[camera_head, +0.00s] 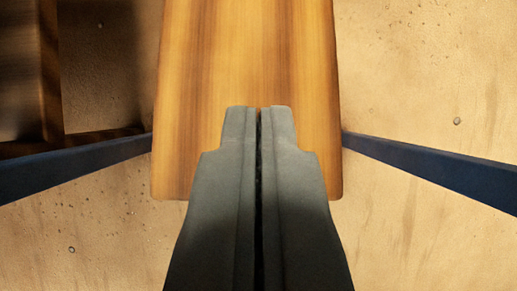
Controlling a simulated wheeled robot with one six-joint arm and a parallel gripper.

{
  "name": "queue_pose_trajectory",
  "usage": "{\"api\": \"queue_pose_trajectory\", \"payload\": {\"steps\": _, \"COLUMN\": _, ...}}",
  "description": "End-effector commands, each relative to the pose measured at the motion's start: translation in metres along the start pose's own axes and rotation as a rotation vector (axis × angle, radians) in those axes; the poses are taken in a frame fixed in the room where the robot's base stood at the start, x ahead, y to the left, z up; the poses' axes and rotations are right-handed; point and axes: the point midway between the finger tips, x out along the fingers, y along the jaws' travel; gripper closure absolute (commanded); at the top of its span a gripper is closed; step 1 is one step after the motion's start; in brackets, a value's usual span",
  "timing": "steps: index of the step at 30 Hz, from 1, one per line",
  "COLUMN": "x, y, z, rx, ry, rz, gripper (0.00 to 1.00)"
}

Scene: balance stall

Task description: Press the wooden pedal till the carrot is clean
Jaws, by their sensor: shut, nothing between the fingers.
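The wooden pedal (245,55) is a flat striped board with rounded near corners. It runs from the top edge of the view to just below the middle. My gripper (258,108) is shut and empty, its two grey fingers side by side. Its tips overlap the near half of the pedal in the picture; I cannot tell whether they touch it. The fingers hide part of the pedal's near edge. The carrot is not in view.
A dark blue bar (430,167) lies to the right of the pedal, and another blue bar (75,167) to the left. A dark brown wooden frame (49,75) stands at the upper left. The sandy, pitted surface (430,60) around is otherwise bare.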

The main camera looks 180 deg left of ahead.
Motion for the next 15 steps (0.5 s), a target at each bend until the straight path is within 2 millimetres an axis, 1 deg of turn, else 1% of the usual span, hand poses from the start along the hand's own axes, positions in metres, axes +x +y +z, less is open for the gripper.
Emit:
{"api": "queue_pose_trajectory", "payload": {"steps": 1, "x": 0.008, "y": 0.0, "z": 0.001, "rx": 0.0, "ry": -0.002, "rz": 0.0, "gripper": 1.0}}
{"api": "queue_pose_trajectory", "payload": {"steps": 4, "x": 0.021, "y": 0.0, "z": 0.001, "rx": 0.0, "ry": -0.001, "rz": 0.0, "gripper": 1.0}}
{"api": "queue_pose_trajectory", "payload": {"steps": 6, "x": 0.028, "y": 0.0, "z": 0.009, "rx": 0.0, "ry": -0.003, "rz": 0.0, "gripper": 1.0}}
{"api": "queue_pose_trajectory", "payload": {"steps": 9, "x": 0.036, "y": 0.0, "z": 0.017, "rx": 0.0, "ry": -0.002, "rz": 0.0, "gripper": 1.0}}
{"api": "queue_pose_trajectory", "payload": {"steps": 15, "x": 0.046, "y": 0.0, "z": 0.026, "rx": 0.0, "ry": -0.001, "rz": 0.0, "gripper": 1.0}}
